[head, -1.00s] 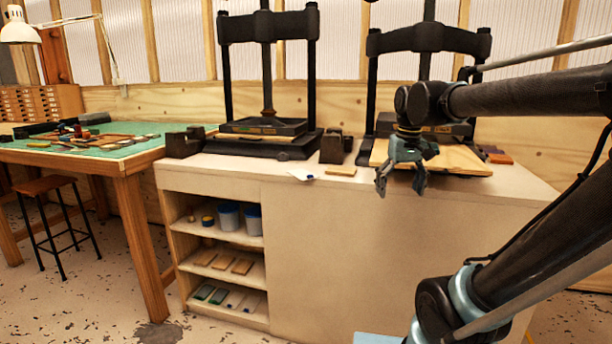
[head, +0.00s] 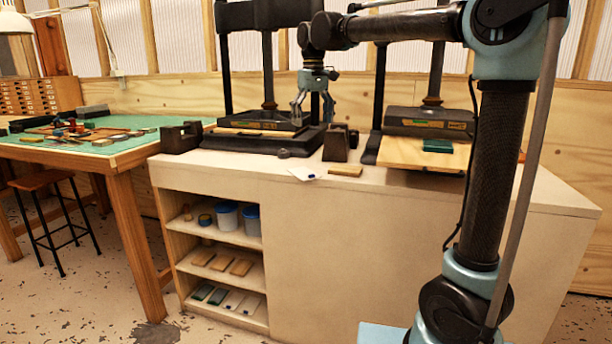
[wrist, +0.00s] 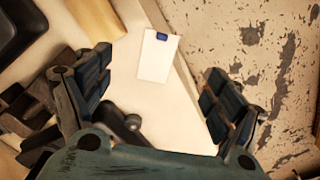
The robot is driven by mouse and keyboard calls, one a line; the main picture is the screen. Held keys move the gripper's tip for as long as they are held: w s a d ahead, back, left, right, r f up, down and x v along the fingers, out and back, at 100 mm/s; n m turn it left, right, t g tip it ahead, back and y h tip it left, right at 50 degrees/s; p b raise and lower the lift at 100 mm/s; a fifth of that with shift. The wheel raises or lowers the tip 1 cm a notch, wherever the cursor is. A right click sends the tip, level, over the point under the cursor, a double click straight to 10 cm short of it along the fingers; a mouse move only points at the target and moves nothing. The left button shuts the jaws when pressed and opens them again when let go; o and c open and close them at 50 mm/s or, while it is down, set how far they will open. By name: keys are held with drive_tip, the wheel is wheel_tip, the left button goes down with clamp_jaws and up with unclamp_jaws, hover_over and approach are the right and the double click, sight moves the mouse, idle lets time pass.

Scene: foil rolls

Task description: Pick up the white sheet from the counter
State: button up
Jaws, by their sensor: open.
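The white sheet (head: 301,175) lies flat on the counter (head: 225,170) near its front edge. A small blue item rests on one end of it. In the wrist view the sheet (wrist: 156,62) shows between and beyond the fingers, with the blue item (wrist: 161,36) at its far end. My gripper (head: 312,117) is open and empty. It hangs above the counter, in front of the left press in the head view, higher than the sheet and apart from it.
A small tan block (head: 345,171) and a dark round piece (head: 283,153) lie near the sheet. A dark stand (head: 337,146) and the left press (head: 262,143) are behind. A wooden board (head: 415,154) with a green block (head: 438,146) is at right. The counter's right front is clear.

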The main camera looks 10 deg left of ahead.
sight(304, 172)
wheel_tip(304, 172, down, 12)
drive_tip(key=shift+r, duration=0.25)
drive_tip(key=shift+s+a+f, duration=0.1)
drive_tip(key=shift+s+f, duration=0.05)
drive_tip(key=shift+f, duration=2.7)
drive_tip(key=c, duration=1.9)
drive_tip(key=shift+c, duration=0.3)
